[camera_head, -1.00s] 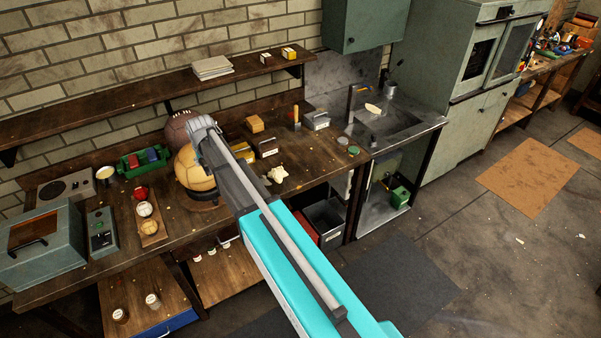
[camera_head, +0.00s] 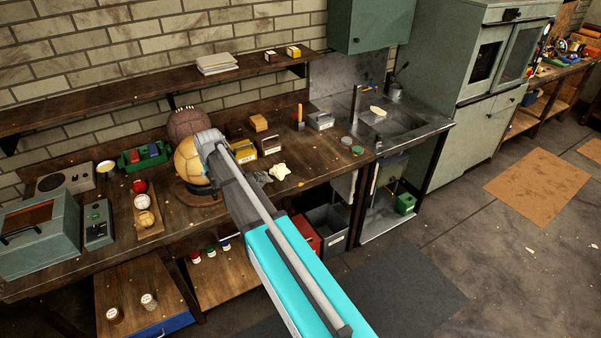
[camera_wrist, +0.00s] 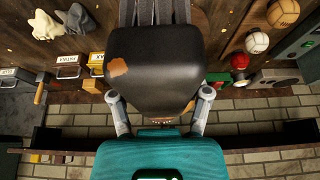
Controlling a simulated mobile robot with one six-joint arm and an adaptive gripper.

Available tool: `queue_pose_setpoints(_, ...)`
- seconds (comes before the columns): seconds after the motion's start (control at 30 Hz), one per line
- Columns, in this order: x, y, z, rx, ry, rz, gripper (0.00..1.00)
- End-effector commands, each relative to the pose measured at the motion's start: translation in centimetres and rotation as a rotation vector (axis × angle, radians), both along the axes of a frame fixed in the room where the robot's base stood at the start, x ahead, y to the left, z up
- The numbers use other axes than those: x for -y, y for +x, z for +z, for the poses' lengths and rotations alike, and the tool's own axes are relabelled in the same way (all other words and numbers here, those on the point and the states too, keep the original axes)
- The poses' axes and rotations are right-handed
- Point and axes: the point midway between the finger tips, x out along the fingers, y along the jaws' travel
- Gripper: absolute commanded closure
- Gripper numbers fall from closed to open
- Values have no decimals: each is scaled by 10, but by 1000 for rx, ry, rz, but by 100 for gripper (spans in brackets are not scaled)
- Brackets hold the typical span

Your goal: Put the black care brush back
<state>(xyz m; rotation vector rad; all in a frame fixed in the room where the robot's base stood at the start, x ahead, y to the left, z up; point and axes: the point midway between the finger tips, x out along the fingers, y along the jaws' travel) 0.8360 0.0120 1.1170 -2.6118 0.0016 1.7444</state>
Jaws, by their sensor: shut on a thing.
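The black care brush (camera_wrist: 160,65) fills the middle of the wrist view. It has a rounded black body with a worn tan patch, and grey bristle-like tufts show at the top edge. My gripper (camera_wrist: 160,100) is shut on it, one finger on each side. In the head view my arm's end is above the bench (camera_head: 110,235), in front of the large tan ball; the gripper's fingers and the brush are hidden there behind my arm.
A tan ball (camera_head: 190,162) on a stand and a brown ball (camera_head: 187,124) are beside my arm's end. Labelled boxes (camera_head: 270,146), a cream piece (camera_head: 280,171) and grey cloth (camera_head: 258,177) lie right of it. A shelf (camera_head: 130,90) runs above; a sink (camera_head: 392,124) is farther right.

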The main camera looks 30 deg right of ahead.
Motion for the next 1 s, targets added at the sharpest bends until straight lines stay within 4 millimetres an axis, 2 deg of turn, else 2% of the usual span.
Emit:
queue_pose_setpoints(0.03,0,0,-18,0,0,0,76)
queue_pose_setpoints(0.1,0,0,-30,0,0,0,76)
queue_pose_setpoints(0.4,0,0,-64,0,0,0,76)
queue_pose_setpoints(0.57,0,0,-69,0,0,0,76)
queue_pose_setpoints(1.0,0,0,-69,0,0,0,76)
